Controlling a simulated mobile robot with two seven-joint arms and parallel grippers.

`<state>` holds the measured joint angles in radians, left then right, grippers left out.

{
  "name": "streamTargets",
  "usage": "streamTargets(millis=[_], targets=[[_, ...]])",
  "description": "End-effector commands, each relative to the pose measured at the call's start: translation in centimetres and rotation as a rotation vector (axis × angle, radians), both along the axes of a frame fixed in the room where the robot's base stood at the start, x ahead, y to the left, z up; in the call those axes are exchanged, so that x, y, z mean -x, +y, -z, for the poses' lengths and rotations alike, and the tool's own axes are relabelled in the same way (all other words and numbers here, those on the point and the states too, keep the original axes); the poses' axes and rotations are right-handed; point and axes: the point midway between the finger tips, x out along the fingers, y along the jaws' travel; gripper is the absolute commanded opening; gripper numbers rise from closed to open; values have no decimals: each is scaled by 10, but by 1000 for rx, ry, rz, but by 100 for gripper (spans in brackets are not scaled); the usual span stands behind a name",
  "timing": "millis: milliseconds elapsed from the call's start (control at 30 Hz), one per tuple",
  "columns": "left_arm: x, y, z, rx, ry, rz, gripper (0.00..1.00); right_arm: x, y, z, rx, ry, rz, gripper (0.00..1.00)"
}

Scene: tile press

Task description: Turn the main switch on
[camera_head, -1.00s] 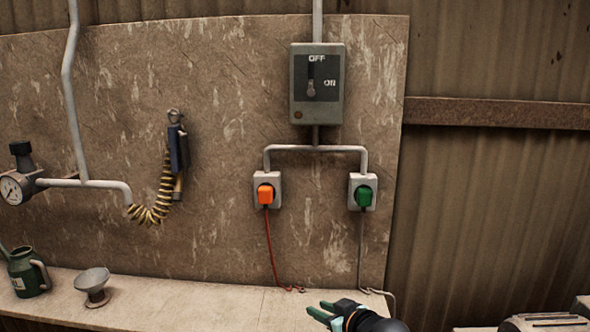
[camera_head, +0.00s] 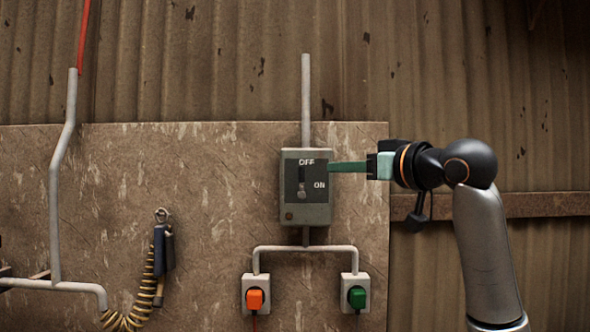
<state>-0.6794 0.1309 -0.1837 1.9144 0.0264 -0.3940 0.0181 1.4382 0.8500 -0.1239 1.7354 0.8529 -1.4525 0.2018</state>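The main switch is a grey-green box (camera_head: 306,213) on the wall board, with a dark face marked OFF at the top and ON lower right. Its small lever (camera_head: 302,189) sits in the dark face, with its knob low, beside the ON mark. My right gripper (camera_head: 335,167) reaches in from the right. Its green fingers point left, and their tips are at the box's right edge, near the upper face. They are seen edge-on and overlap, so the gap between them and any contact with the box cannot be told. My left gripper is out of view.
A blue tool with a coiled hose (camera_head: 150,285) hangs at left.

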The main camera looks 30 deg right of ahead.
Motion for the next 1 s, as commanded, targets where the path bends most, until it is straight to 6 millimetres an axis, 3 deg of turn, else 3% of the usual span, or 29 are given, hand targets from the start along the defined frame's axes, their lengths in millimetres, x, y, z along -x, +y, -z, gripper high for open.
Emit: streamTargets(millis=[167, 500, 700, 1000], targets=[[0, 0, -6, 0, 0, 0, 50, -14, 1, -3, -3, 1, -3, 30], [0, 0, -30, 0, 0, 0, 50, -83, 4, -4, -3, 1, -2, 30], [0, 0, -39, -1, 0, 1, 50, -112, 5, -4, -2, 0, -2, 30], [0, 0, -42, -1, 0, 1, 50, -124, 5, -2, 0, -3, 0, 30]])
